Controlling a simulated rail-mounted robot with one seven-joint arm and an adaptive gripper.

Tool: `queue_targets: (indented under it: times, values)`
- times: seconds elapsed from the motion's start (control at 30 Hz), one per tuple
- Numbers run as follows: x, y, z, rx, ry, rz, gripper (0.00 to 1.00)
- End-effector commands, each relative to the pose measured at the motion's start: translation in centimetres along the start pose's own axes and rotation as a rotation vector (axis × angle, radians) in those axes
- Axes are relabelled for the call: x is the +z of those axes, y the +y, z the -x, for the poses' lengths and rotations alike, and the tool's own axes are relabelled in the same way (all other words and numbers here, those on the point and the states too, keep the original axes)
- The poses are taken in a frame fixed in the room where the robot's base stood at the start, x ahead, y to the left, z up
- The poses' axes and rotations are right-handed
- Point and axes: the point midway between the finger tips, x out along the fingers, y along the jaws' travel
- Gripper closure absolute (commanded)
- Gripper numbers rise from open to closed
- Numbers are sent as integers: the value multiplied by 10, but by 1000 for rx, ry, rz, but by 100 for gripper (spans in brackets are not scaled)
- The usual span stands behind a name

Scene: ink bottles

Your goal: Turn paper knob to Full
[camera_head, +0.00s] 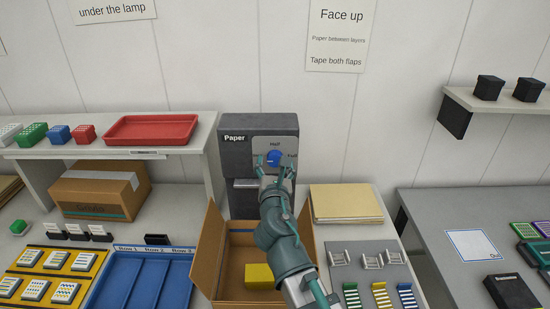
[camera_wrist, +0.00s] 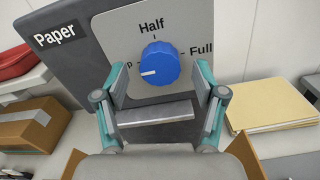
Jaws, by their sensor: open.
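The dark Paper dispenser (camera_head: 236,158) stands against the wall at the back of the bench. Its light dial plate (camera_wrist: 195,28) carries the blue paper knob (camera_wrist: 158,63), also seen in the head view (camera_head: 274,158). The knob's white mark points left, towards a label ending in "p" that my left finger partly hides. "Half" is printed above the knob and "Full" to its right. My gripper (camera_wrist: 160,70) is open in front of the plate, with one finger on each side of the knob and visible gaps between. Whether the fingertips reach past the knob's face is unclear.
An open cardboard box (camera_head: 210,250) holding a yellow block (camera_head: 259,276) stands below the dispenser, under my arm. A paper stack (camera_head: 346,203) lies to the right. A closed carton (camera_head: 100,194) and a shelf with a red tray (camera_head: 151,130) are to the left.

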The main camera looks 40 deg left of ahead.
Motion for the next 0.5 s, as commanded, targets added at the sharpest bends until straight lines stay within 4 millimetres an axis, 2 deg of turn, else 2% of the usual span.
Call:
queue_targets:
  times: [0.03,0.17,0.5]
  values:
    - [1,1,-7,-1,0,1,30]
    - [0,0,-13,-1,1,1,30]
    - [0,0,-14,-1,0,0,32]
